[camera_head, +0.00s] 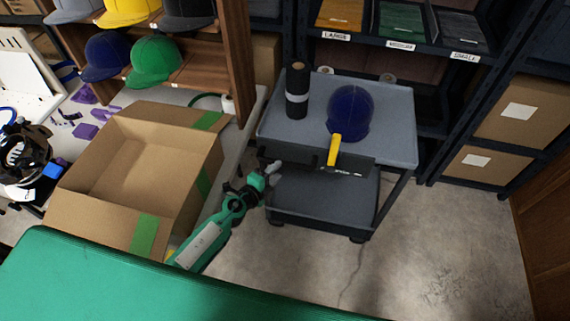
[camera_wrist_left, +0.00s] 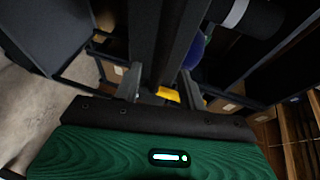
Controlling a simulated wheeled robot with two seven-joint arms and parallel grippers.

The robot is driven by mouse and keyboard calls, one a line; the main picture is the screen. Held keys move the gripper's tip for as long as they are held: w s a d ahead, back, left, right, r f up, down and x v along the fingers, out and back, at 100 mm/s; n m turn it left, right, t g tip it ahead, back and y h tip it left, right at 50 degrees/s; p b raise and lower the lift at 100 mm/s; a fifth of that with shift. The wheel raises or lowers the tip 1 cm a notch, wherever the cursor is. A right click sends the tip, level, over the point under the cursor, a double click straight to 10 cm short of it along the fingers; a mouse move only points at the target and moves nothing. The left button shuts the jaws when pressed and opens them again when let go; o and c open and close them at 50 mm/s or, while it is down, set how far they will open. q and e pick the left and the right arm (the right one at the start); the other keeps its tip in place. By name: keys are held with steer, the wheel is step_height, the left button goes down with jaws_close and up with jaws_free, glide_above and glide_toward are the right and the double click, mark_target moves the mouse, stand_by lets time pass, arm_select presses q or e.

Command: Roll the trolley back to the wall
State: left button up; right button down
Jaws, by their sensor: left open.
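The trolley (camera_head: 393,113) is a grey two-shelf cart standing on the concrete floor in front of the shelving. A dark panel (camera_head: 350,163) with a yellow piece runs along its near side. My left gripper (camera_head: 270,174) is at the trolley's near left corner, beside the near edge. In the wrist view the left gripper (camera_wrist_left: 160,90) is open, with a dark bar of the trolley (camera_wrist_left: 181,45) rising beyond and between its fingers. I cannot tell whether they touch it. My right gripper is out of view.
On the trolley's top stand a black roll (camera_head: 297,84) with a white band and a navy cap (camera_head: 350,110). An open cardboard box (camera_head: 170,185) is on the left table. Dark shelving (camera_head: 420,50) stands behind. Bare floor (camera_head: 440,240) lies to the right.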

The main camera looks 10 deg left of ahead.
mark_target(285, 164)
arm_select(q)
steer(key=b+x, duration=0.1)
steer(key=x, duration=0.4)
steer(key=shift+w+d+f, duration=0.1)
steer(key=shift+w, duration=0.2)
steer(key=c, duration=0.7)
jaws_close()
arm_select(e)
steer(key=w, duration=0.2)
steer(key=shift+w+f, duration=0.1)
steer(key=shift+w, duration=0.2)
